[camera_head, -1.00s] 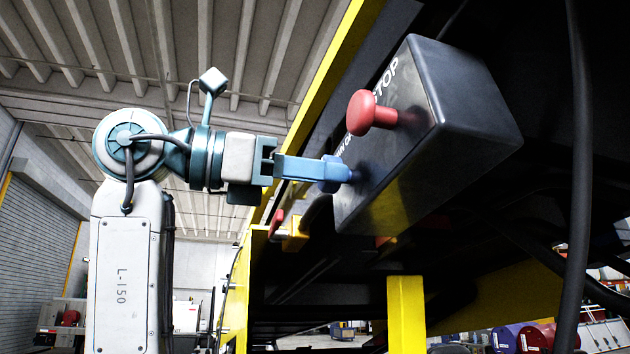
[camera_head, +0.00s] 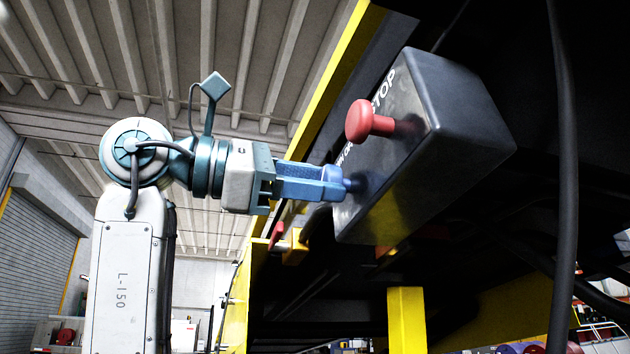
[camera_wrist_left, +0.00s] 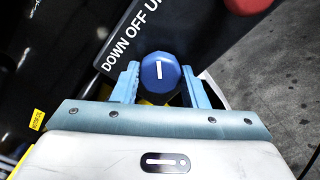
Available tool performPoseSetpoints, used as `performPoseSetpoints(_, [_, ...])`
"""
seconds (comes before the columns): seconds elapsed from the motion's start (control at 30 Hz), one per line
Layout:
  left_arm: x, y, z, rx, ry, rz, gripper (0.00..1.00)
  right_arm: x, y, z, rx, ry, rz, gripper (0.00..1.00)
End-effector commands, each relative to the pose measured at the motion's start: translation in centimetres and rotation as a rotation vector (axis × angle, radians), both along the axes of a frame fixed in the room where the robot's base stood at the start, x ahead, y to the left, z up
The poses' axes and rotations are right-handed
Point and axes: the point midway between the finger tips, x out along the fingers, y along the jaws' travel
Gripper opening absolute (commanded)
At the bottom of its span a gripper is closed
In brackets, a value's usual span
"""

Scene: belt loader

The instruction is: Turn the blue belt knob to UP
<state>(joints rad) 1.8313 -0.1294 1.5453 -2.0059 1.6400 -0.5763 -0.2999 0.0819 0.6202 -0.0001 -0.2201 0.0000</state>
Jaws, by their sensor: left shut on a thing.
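The blue belt knob (camera_head: 335,184) sticks out of the dark control box (camera_head: 440,150), low on its face below the red STOP button (camera_head: 370,121). My left gripper (camera_head: 332,183) comes in from the left, shut on the knob with a finger on either side. In the left wrist view the round knob (camera_wrist_left: 161,72) sits between the fingertips (camera_wrist_left: 160,80). Its white mark stands nearly upright in the picture. The DOWN OFF UP label (camera_wrist_left: 133,34) runs diagonally above it, its right end cut off. Which word the mark points at is hard to tell. My right gripper is out of view.
The red button is close above my left gripper and also shows in the wrist view (camera_wrist_left: 247,4). A yellow beam (camera_head: 335,70) rises behind the box, and a yellow post (camera_head: 407,320) stands below. A black cable (camera_head: 563,180) hangs at right.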

Motion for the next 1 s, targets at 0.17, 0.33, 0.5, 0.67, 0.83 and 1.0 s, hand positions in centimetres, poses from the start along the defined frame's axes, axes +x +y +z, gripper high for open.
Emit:
performPoseSetpoints(0.17, [0.0,0.0,0.0,0.001,-0.002,0.000,0.17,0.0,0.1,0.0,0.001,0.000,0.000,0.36])
performPoseSetpoints(0.33, [0.0,0.0,0.0,0.000,-0.001,0.001,0.55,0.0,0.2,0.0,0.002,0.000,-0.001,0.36])
performPoseSetpoints(0.5, [0.0,0.0,0.0,-0.001,0.000,0.001,0.61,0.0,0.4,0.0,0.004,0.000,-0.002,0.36])
performPoseSetpoints(0.67, [0.0,0.1,0.0,-0.001,0.000,0.001,0.61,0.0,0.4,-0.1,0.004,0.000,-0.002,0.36])
performPoseSetpoints(0.83, [-0.5,1.8,-0.3,-0.001,-0.001,0.004,0.61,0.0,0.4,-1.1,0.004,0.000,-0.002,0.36])
performPoseSetpoints(1.0, [-1.6,5.2,-0.4,-0.002,-0.002,0.005,0.61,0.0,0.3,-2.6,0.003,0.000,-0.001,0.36])
